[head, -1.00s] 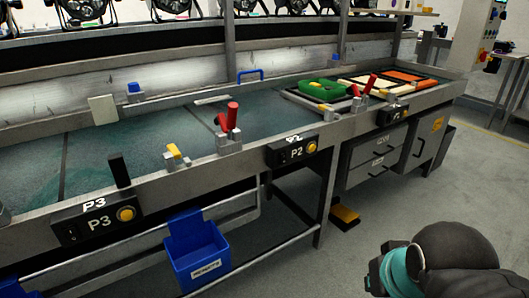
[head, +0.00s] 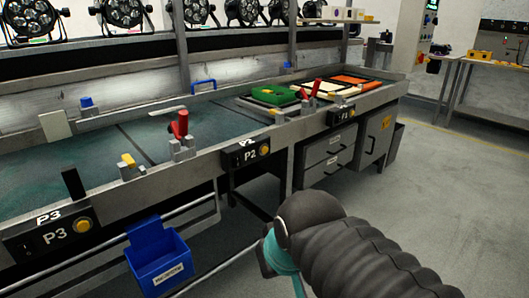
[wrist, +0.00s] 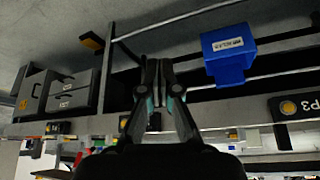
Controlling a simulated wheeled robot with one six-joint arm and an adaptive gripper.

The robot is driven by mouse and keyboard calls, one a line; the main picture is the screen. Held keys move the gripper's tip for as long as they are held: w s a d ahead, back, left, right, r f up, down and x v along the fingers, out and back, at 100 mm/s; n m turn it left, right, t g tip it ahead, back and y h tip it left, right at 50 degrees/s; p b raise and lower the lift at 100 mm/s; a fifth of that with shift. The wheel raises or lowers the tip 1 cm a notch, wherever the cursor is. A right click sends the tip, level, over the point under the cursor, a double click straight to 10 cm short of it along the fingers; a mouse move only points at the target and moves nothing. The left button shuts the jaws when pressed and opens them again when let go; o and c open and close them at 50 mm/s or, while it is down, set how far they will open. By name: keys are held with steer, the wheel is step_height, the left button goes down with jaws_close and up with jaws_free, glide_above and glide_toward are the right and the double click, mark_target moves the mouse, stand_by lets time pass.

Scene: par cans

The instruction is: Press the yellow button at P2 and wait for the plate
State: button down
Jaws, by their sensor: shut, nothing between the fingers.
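The P2 box (head: 248,154) is a black panel on the front rail of the long bench, with its yellow button (head: 263,150) at the right end, in the middle of the head view. Nothing covers the button there. My gripper (wrist: 157,65) is shut and empty in the wrist view, with its fingers together in front of the bench rail. In the head view my arm shows at lower right, but the fingertips do not. I cannot pick out a plate.
The P3 box (head: 52,231) with its own yellow button is at lower left. A blue bin (head: 160,262) hangs below the rail. Drawers (head: 327,157) are under the right end. The floor at right is clear.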

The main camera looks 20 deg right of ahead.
mark_target(265, 150)
steer(key=w+d+r+m+t+y+b, duration=0.15)
steer(key=w+d+b, duration=0.3)
steer(key=w, duration=0.65)
steer(key=w+d+m+b, duration=0.25)
steer(key=w+d, duration=0.35)
steer(key=w, duration=0.6)
steer(key=w+d+f+t+b, duration=0.1)
steer(key=w+d+b, duration=0.1)
steer(key=w+d, duration=0.6)
steer(key=shift+d+f+t+b, duration=0.25)
steer(key=shift+d+t+b, duration=0.15)
steer(key=shift+d, duration=0.85)
steer(key=shift+y, duration=0.25)
steer(key=w+a+p, duration=0.3)
steer(key=w+p, duration=0.1)
steer(key=w, duration=0.4)
steer(key=shift+w, duration=0.15)
steer(key=shift+w+a, duration=0.1)
